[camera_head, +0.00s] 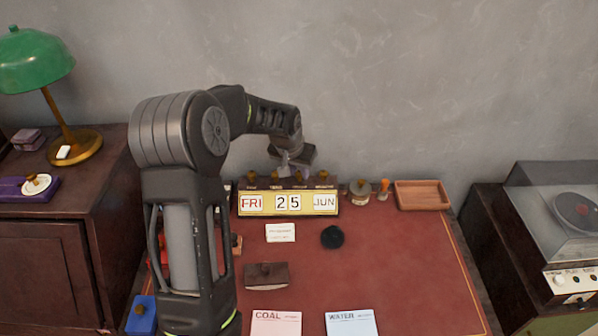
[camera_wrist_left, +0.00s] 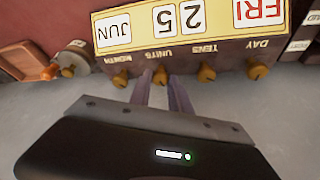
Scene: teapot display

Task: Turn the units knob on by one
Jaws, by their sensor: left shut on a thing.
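The desk calendar (camera_head: 289,214) stands at the back of the desk and reads FRI 25 JUN. It shows upside down in the left wrist view (camera_wrist_left: 140,52). Along its top edge are brass knobs labelled day (camera_wrist_left: 257,70), tens (camera_wrist_left: 206,72), units (camera_wrist_left: 161,75) and month (camera_wrist_left: 120,79). My left gripper (camera_wrist_left: 163,84) has its two fingers on either side of the units knob, shut on it. My right gripper is out of view.
A round metal pot (camera_head: 360,192), an orange-handled stamp (camera_head: 383,189) and a wooden tray (camera_head: 423,195) stand right of the calendar. A white card (camera_head: 280,232), black round thing (camera_head: 332,237) and brown block (camera_head: 266,275) lie in front. The desk's right half is mostly clear.

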